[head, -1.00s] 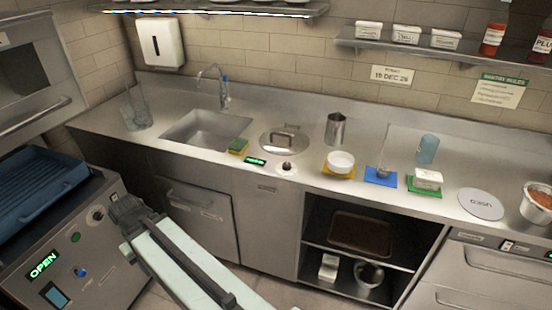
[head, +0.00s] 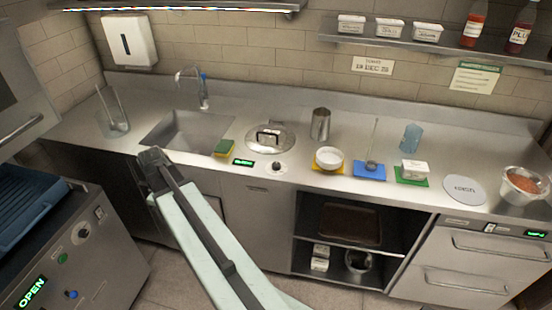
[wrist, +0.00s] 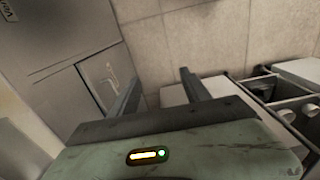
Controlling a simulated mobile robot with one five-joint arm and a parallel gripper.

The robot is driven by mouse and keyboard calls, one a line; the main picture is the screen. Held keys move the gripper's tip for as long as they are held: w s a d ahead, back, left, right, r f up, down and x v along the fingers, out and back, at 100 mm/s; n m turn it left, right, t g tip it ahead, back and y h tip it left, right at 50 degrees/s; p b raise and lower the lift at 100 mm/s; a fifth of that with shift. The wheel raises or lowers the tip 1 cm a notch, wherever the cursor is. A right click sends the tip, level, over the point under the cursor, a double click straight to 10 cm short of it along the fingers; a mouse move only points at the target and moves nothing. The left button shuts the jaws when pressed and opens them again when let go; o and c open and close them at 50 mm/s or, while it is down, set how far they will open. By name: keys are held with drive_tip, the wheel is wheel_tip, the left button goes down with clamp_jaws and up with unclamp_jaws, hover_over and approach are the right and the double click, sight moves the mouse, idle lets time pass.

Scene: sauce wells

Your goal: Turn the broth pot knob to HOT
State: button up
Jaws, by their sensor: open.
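The broth pot (head: 270,138) is sunk in the steel counter, with a round metal lid and a dark-handled top. Its knob (head: 277,167) is a small dark dial on a pale round plate at the counter's front edge. A small green-lit display (head: 243,162) sits just left of the knob; its text is too small to read. My arm reaches up from the bottom, its end left of the pot, in front of the sink. My gripper (wrist: 158,85) is open and empty in the wrist view, apart from the knob. The knob is not in the wrist view.
A green and yellow sponge (head: 224,148) lies between sink (head: 185,135) and pot. A white bowl (head: 329,157), a blue mat (head: 369,171) and a green mat (head: 411,180) line the counter to the right. A steel cup (head: 320,124) stands behind. An open shelf (head: 300,245) is below.

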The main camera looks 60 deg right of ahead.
drive_tip(key=s+d+r+n+p, duration=0.1)
drive_tip(key=s+d+r+p, duration=0.15)
drive_tip(key=d, duration=0.75)
drive_tip(key=s+d+r+n+p, duration=0.1)
drive_tip(key=s+d+r+n, duration=0.15)
drive_tip(key=d, duration=0.75)
wheel_tip(320, 180, up, 4)
drive_tip(key=n+p, duration=0.3)
drive_tip(key=p, duration=0.1)
hover_over(277, 165)
drive_tip(key=shift+s, duration=0.15)
wheel_tip(277, 165, down, 8)
drive_tip(key=b, duration=0.8)
drive_tip(key=shift+f+b, duration=0.1)
drive_tip(key=shift+b, duration=0.25)
